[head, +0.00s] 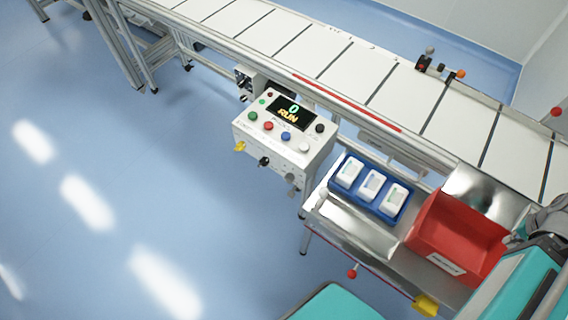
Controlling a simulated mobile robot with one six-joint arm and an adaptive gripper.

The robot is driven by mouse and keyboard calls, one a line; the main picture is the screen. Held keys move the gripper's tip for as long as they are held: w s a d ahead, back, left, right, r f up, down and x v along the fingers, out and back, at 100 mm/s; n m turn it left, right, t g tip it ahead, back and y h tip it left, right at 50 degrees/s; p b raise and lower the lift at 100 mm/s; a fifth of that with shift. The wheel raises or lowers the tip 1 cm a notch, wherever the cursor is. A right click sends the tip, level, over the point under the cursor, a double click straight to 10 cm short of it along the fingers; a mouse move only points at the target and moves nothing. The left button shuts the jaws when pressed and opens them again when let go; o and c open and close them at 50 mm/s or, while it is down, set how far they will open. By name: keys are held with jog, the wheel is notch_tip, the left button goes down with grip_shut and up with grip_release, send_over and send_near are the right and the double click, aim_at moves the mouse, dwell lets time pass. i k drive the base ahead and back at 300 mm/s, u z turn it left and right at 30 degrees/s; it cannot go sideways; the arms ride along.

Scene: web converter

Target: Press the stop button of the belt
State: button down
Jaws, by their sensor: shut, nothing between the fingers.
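The white control box (262,145) stands beside the belt at the picture's middle. Its dark display (292,110) reads "0" and "RUN". Its sloped top has a green button (253,116), a red button (268,126), a blue button (286,136) and a white button (304,147) in a row. A black knob (319,128) sits right of the display. The button labels are too small to read, so I cannot tell by text which is stop. My gripper is not clearly in view; only teal and grey parts of my body show at the lower right.
The white belt (325,49) with dark cross lines runs from upper left to right behind the box. A metal side table (345,226) at lower right holds a blue tray (383,214) with three white items and a red bin (425,232). The blue floor (100,130) at left is clear.

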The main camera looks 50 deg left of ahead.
aim_at(269, 125)
jog(key=u, duration=2)
jog(key=k, duration=0.9)
jog(key=i, duration=0.6)
jog(key=u, duration=0.05)
